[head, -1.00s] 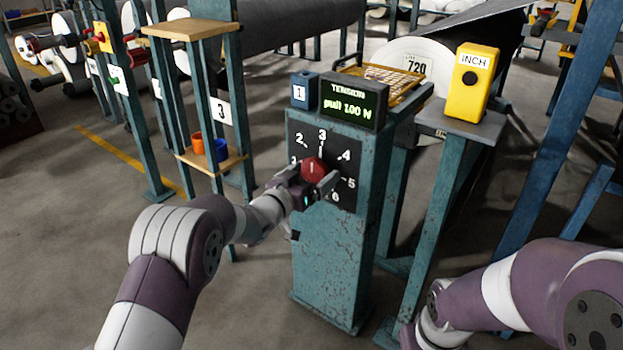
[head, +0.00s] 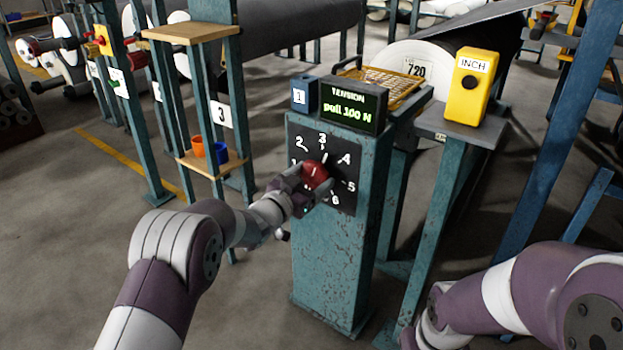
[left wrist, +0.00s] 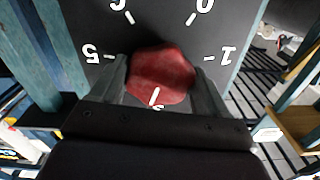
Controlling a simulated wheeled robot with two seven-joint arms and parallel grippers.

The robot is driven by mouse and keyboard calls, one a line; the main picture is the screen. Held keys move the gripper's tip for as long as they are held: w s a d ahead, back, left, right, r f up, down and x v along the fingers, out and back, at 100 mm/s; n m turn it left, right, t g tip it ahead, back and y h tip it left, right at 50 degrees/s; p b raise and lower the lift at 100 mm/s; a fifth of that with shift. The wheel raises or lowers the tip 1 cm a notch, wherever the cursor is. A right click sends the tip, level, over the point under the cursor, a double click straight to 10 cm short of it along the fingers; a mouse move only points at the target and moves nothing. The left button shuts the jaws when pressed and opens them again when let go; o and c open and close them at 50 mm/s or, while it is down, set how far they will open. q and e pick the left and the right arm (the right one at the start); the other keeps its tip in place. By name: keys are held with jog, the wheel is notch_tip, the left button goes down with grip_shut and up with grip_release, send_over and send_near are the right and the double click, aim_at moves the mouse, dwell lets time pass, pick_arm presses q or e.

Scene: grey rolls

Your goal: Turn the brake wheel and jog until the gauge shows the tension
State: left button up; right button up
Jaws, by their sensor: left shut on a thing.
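The brake wheel is a red knob (head: 316,174) on a dark dial plate (head: 345,190) with white numbers, on the front of a teal post. My left gripper (head: 310,188) is shut on it. In the left wrist view the red knob (left wrist: 163,72) sits between both fingers (left wrist: 163,88), its white mark toward a partly hidden number, apparently 3. The tension gauge (head: 352,105) on top of the post reads "pull 100 N" in green. The yellow INCH box (head: 474,85), with a dark round button, stands on a grey shelf to the right. My right gripper is out of view.
A small blue box (head: 304,93) marked 1 sits beside the gauge. A yellow grille (head: 385,85) and a large roll marked 720 (head: 415,60) are behind. A wooden-shelved stand (head: 212,165) holds orange and blue cups at left. Floor in front is clear.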

pick_arm(q)
jog(key=m, duration=0.5)
jog(key=shift+b, duration=0.35)
jog(key=shift+m, duration=0.3)
jog(key=o, duration=1)
jog(key=shift+o, duration=0.2)
jog(key=shift+s+a+r, duration=0.1)
jog(key=shift+s+a, duration=0.2)
jog(key=p+v, duration=0.5)
jog(key=v, duration=0.7)
